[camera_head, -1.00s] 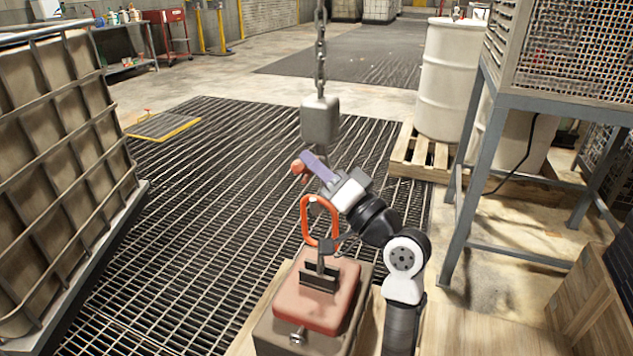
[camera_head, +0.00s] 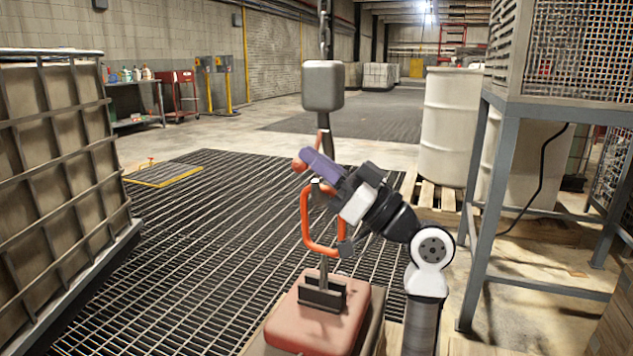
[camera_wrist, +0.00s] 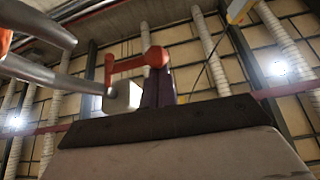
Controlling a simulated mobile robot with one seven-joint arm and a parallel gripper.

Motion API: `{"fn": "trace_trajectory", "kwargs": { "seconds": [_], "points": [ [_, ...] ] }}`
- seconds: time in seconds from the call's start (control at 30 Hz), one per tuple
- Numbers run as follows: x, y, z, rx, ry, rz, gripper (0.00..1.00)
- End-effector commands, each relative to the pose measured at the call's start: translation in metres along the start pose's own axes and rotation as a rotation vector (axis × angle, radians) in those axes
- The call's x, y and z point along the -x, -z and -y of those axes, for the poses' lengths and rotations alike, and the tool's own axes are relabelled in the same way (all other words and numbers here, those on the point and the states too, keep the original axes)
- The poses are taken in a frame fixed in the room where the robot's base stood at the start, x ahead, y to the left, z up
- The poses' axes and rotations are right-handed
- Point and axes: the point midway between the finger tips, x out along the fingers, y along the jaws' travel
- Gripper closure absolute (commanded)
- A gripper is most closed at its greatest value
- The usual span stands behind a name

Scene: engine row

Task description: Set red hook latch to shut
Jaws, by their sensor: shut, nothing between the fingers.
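The orange-red hook (camera_head: 304,218) hangs as a tall loop below the grey block in the head view. A red lever with a ball end (camera_head: 299,165), apparently the latch, shows just left of my gripper's tips. In the wrist view the red lever (camera_wrist: 128,66) runs across just beyond the fingers, its ball beside or behind their tips; I cannot tell if they touch. My gripper (camera_head: 318,162), with purple fingers, is shut and empty at the hook's top. The fingers also show in the wrist view (camera_wrist: 158,88). My gripper hides part of the hook's upper right.
A grey block (camera_head: 323,86) hangs above the hook. A red-topped load (camera_head: 325,318) with a dark bracket is below it. A caged tank (camera_head: 60,170) stands left, a white drum (camera_head: 452,125) and a steel frame stand (camera_head: 497,200) right. Open floor grating (camera_head: 200,235) lies left of the hook.

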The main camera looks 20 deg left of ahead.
Motion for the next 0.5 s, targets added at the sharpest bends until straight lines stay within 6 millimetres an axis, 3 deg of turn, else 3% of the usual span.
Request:
{"fn": "trace_trajectory", "kwargs": {
  "seconds": [0.1, 0.5],
  "points": [
    [0.006, -0.011, -0.003, 0.024, 0.017, 0.000, 1.00],
    [0.011, -0.019, -0.011, 0.021, 0.013, 0.001, 1.00]
  ]
}}
